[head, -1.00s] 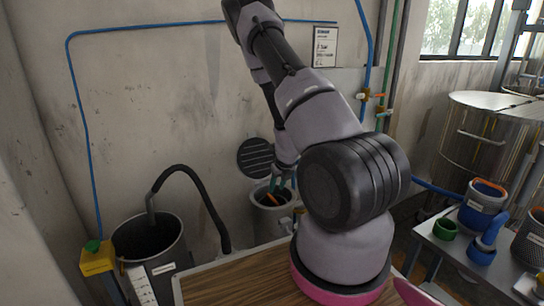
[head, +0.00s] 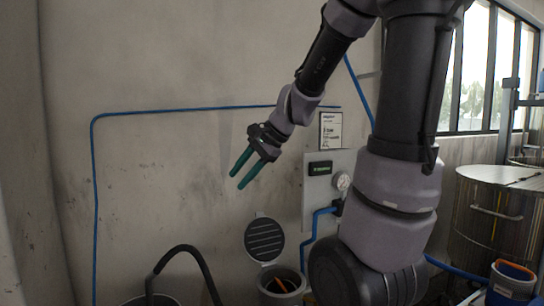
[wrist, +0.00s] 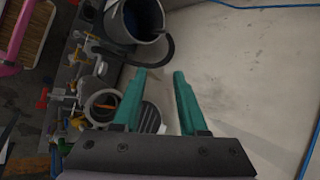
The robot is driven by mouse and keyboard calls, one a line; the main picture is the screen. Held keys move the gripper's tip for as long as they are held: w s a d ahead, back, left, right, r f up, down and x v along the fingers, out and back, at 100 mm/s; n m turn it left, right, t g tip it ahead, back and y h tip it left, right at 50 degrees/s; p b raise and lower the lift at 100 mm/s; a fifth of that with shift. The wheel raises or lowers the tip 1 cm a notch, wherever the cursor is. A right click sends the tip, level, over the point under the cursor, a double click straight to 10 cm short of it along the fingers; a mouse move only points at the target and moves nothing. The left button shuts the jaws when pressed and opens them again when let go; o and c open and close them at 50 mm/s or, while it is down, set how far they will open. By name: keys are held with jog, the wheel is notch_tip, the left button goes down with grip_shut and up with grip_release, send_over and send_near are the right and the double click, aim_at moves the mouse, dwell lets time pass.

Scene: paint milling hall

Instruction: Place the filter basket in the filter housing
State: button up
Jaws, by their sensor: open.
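The filter housing (head: 272,293) is a grey round vessel low against the wall. Its dark slotted lid (head: 264,239) stands open behind it. An orange bar (head: 281,284), which looks like the filter basket's handle, shows inside the housing mouth; the basket body is hidden, so I cannot tell how it is seated. My gripper (head: 243,176) is open and empty, well above the housing, with its green fingers apart. In the wrist view the housing (wrist: 90,110) with the orange bar (wrist: 106,104) is left of the fingers, and the lid (wrist: 151,117) shows between them.
A dark bin (wrist: 143,18) with a black hose (head: 187,251) stands left of the housing. A blue and orange container (head: 511,282) is at the far right. The wall area around my gripper is clear.

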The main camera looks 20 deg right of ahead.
jog(key=s+d+r+n+t+h, duration=0.1)
jog(key=s+r+n+h, duration=0.1)
jog(key=s, duration=0.4)
jog(key=s+d+r+n+h, duration=0.2)
jog(key=s+r+n, duration=0.2)
jog(key=s+n, duration=0.2)
jog(key=shift+d+r+n+t, duration=0.15)
jog(key=shift+r+n+t, duration=0.05)
jog(key=shift+n+t, duration=0.2)
jog(key=shift+s+d, duration=0.1)
